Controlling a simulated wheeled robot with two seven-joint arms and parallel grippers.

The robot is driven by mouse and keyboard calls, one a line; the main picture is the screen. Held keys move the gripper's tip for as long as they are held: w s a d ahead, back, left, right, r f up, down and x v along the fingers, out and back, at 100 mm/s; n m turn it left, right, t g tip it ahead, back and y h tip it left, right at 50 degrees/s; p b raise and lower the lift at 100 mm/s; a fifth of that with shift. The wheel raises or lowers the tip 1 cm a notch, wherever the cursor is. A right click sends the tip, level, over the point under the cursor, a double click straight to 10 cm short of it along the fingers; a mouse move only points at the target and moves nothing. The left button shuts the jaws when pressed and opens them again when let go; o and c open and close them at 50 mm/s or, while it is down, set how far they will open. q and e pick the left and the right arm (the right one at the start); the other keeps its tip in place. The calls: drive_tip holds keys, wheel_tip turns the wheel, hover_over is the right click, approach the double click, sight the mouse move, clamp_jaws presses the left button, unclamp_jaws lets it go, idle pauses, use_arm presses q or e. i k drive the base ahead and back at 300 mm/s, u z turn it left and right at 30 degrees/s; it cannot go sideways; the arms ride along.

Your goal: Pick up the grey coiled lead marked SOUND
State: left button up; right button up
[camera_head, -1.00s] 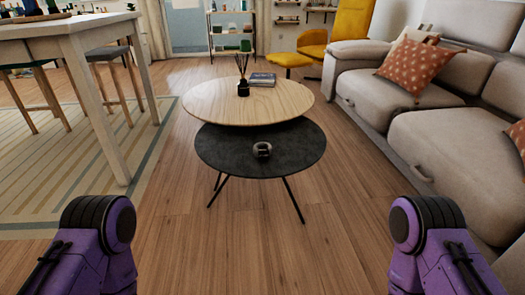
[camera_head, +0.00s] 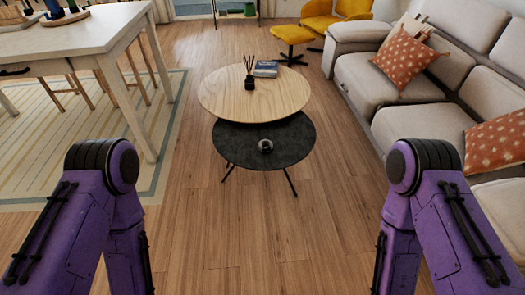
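A small grey coiled thing (camera_head: 265,146) lies on the dark lower round table (camera_head: 232,136), right of its middle. It looks like the coiled lead, but it is too small for me to read any marking. My two purple arms come in from the bottom left and bottom right, well short of the table. Neither gripper shows in the picture.
A round wooden table (camera_head: 270,100) overlaps the dark one, with a black reed diffuser (camera_head: 249,82) and a book (camera_head: 265,69). A grey sofa (camera_head: 425,125) stands right and a white table (camera_head: 75,38) left. The wood floor (camera_head: 260,225) ahead is clear.

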sight(265, 150)
drive_tip(key=z, duration=1.2)
drive_tip(key=i, duration=1.95)
drive_tip(key=u, duration=1.35)
drive_tip(key=i, duration=0.6)
drive_tip(key=u, duration=0.7)
